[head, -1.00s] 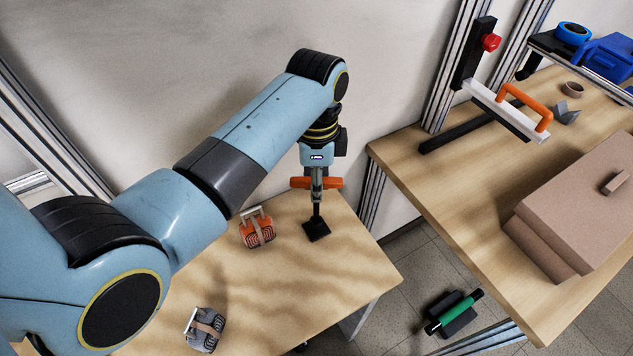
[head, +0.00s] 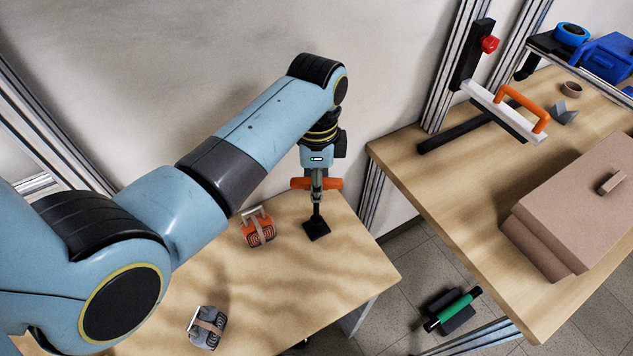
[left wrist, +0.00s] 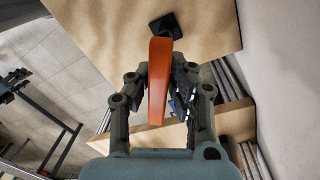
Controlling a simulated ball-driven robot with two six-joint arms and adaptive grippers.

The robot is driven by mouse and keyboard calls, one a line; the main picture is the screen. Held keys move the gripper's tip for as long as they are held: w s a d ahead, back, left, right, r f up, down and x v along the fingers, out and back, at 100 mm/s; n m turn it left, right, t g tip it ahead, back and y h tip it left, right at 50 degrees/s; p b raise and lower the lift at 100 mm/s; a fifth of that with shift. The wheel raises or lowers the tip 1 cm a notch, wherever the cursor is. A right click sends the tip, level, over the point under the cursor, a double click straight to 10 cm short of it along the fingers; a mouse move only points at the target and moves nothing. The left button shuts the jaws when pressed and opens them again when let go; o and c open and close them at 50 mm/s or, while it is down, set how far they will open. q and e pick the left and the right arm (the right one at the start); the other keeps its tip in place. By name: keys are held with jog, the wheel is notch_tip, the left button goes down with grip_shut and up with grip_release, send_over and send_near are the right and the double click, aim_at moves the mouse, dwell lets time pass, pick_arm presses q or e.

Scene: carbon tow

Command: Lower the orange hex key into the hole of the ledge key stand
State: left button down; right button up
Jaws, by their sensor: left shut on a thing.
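My left gripper (head: 317,190) is shut on the orange hex key (head: 330,184), with its orange handle lying across the fingers. In the left wrist view the handle (left wrist: 158,85) runs between the two fingers. The black ledge key stand (head: 317,231) is on the near wooden table, directly below the gripper; its dark base also shows in the left wrist view (left wrist: 166,26). A thin dark upright piece joins the gripper area to the stand. I cannot tell how much of it is key shaft or stand, or whether the key's tip is in the hole. My right gripper is out of view.
An orange strapped spool (head: 258,230) stands left of the stand, and a grey one (head: 206,327) nearer the front. The wall (head: 200,70) is close behind. To the right, another table (head: 470,215) holds a brown box (head: 585,205) and an orange-handled tool (head: 525,107).

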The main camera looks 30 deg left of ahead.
pick_arm(q)
jog(key=b, duration=0.2)
send_over(317, 216)
jog(key=shift+w+a+f, duration=0.1)
jog(key=shift+w+f, duration=0.05)
jog(key=shift+f, duration=1)
jog(key=shift+w+a+f, duration=0.1)
jog(key=shift+w+f, duration=0.05)
jog(key=shift+f, duration=1)
jog(key=c, duration=1.2)
grip_release()
jog(key=shift+o, duration=0.2)
jog(key=shift+r, duration=0.2)
jog(key=r, duration=1.1)
jog(key=shift+w+a+r, duration=0.25)
jog(key=shift+w+r, duration=0.05)
jog(key=shift+w, duration=0.05)
jog(key=shift+f, duration=0.1)
